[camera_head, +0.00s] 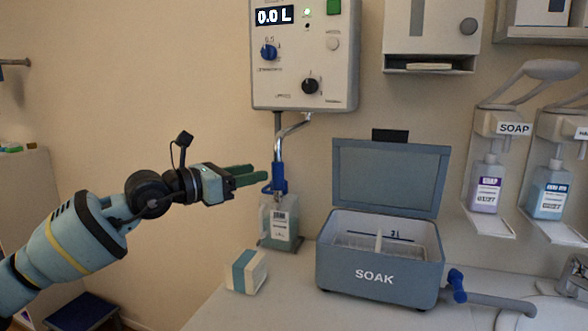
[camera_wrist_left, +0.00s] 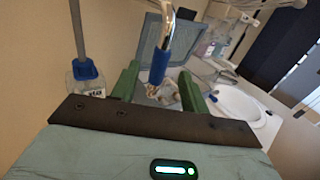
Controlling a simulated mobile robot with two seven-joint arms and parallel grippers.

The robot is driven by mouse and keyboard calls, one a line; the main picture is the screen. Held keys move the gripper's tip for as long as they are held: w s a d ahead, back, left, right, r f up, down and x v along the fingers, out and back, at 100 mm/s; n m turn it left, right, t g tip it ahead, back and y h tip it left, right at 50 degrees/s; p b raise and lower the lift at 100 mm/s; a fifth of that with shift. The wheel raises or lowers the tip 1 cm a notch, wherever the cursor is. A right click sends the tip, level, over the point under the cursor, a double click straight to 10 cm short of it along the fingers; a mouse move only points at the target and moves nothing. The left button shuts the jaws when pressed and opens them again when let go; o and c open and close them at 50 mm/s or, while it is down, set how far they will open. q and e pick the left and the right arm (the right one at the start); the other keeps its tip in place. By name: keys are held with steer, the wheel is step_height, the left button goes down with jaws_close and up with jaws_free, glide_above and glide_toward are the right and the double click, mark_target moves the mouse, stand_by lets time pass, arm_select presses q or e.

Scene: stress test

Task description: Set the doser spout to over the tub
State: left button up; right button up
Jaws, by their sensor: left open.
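The doser spout (camera_head: 280,148) is a bent chrome pipe with a blue sleeve, hanging under the wall doser (camera_head: 305,95). It points down left of the tub (camera_head: 375,285), near a jug, not over the tub. The grey tub is marked SOAK and its lid (camera_head: 385,178) stands open. My left gripper (camera_head: 262,174) has green fingers, open, with the tips close to the blue sleeve. In the left wrist view, the spout (camera_wrist_left: 158,65) shows between the open fingers, ahead of them; contact is not clear. My right gripper is not in view.
The doser display (camera_head: 273,16) reads 0.0 L. A labelled jug (camera_head: 280,225) stands behind the tub's left side. A white and teal block (camera_head: 246,272) lies on the counter (camera_head: 270,308). A blue-handled drain valve (camera_head: 456,284) is at the tub's right. Soap dispensers (camera_head: 487,185) hang right.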

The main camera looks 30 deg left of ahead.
mark_target(273, 168)
arm_select(q)
steer(key=shift+s+r, duration=0.15)
steer(key=shift+r, duration=0.05)
steer(key=shift+d, duration=0.1)
steer(key=p+x, duration=0.2)
steer(key=x, duration=0.4)
steer(key=shift+w, duration=0.4)
steer(key=shift+w+d+f, duration=0.1)
steer(key=shift+w+d, duration=0.15)
steer(key=shift+w, duration=0.2)
steer(key=c, duration=0.9)
jaws_close()
